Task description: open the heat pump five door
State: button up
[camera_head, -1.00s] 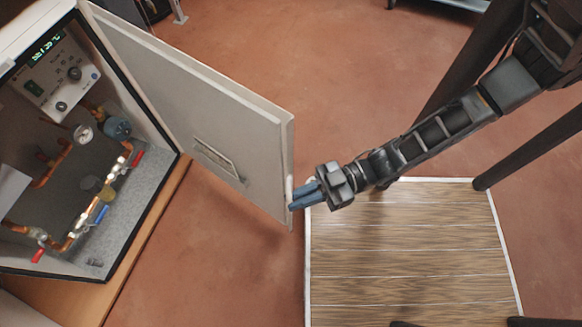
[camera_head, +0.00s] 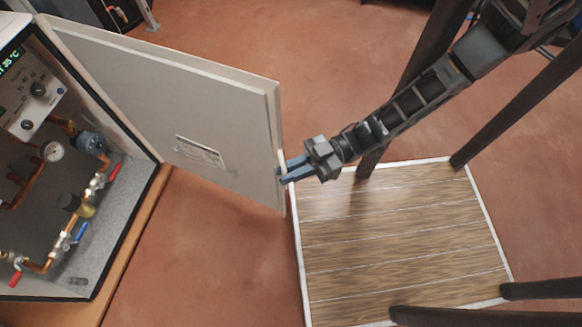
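The heat pump (camera_head: 128,215) stands at the left with its front open. Its pale door (camera_head: 190,105) is swung wide out to the right, and its inner face with a label shows. My gripper (camera_head: 282,174) is at the free edge of the door, at the small white handle (camera_head: 283,159). Its two blue fingers lie close together and appear closed on the handle. The fingertips are partly hidden at the door edge, so the exact contact is hard to see.
Inside the cabinet are copper pipes, a gauge (camera_head: 53,151), valves and a control panel (camera_head: 32,92). A wood-topped platform with a white rim (camera_head: 297,250) lies below my gripper. Reddish floor (camera_head: 215,265) is clear between the cabinet and platform.

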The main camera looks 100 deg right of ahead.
jog(key=shift+o, duration=0.9)
jog(key=shift+w+d+r, duration=0.25)
jog(key=shift+w+d, duration=0.05)
jog(key=shift+w, duration=0.1)
jog(key=shift+s, duration=0.1)
jog(key=shift+s+f, duration=0.15)
jog(key=shift+s, duration=0.05)
jog(key=v, duration=0.7)
jog(key=shift+s, duration=0.3)
